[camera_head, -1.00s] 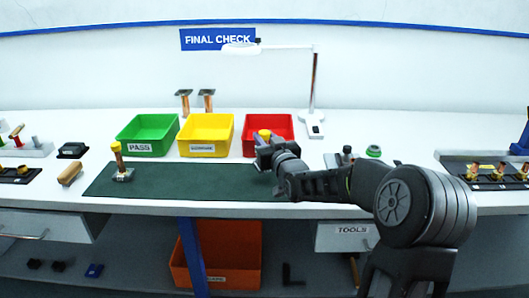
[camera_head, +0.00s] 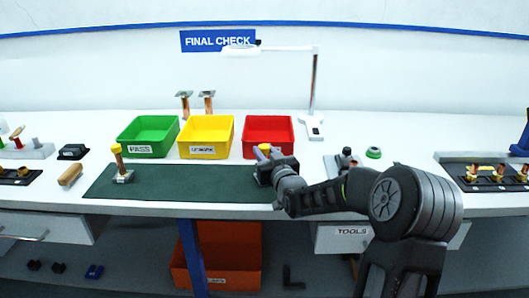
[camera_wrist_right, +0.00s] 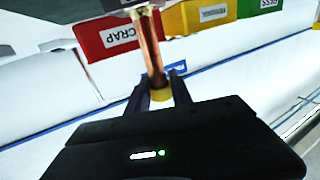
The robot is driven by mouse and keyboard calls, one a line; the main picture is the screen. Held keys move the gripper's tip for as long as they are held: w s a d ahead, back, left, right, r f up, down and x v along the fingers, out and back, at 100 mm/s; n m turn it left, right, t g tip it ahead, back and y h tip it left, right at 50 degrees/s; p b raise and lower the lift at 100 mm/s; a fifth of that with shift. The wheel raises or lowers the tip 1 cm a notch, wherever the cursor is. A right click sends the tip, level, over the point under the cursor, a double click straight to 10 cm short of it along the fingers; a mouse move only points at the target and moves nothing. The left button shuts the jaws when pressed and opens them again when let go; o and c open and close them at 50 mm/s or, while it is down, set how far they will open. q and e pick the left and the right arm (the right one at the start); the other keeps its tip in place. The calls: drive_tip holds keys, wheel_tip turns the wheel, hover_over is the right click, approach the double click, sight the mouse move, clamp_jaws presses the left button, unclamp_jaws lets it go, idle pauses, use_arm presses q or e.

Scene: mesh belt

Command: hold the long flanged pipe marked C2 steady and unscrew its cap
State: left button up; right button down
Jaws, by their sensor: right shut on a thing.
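My right gripper (camera_head: 266,160) is shut at the capped end of a copper flanged pipe, over the right end of the green mat. In the right wrist view, the copper pipe (camera_wrist_right: 152,48) runs from its flange to a yellow cap (camera_wrist_right: 160,95) between my fingers (camera_wrist_right: 160,88). Whether the fingers bear on the cap or on the pipe beside it is unclear. In the head view the yellow cap (camera_head: 264,149) shows, but my gripper hides the pipe below. Another yellow-capped copper pipe (camera_head: 119,160) stands upright at the mat's left. No C2 mark is readable. My left gripper is out of view.
Green (camera_head: 147,151), yellow (camera_head: 206,152) and red (camera_head: 267,151) bins stand behind the green mat (camera_head: 190,186). Two flanged copper pieces stand behind them. A lamp (camera_head: 313,126) stands to the right. The mat's middle is clear.

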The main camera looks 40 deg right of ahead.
drive_tip(key=shift+f, duration=0.1)
drive_tip(key=c, duration=1.1)
unclamp_jaws()
drive_tip(key=shift+c, duration=0.2)
drive_tip(key=shift+s, duration=0.1)
drive_tip(key=b+v, duration=0.1)
drive_tip(key=v, duration=1.1)
drive_tip(key=shift+r+b, duration=0.2)
drive_tip(key=shift+b, duration=0.1)
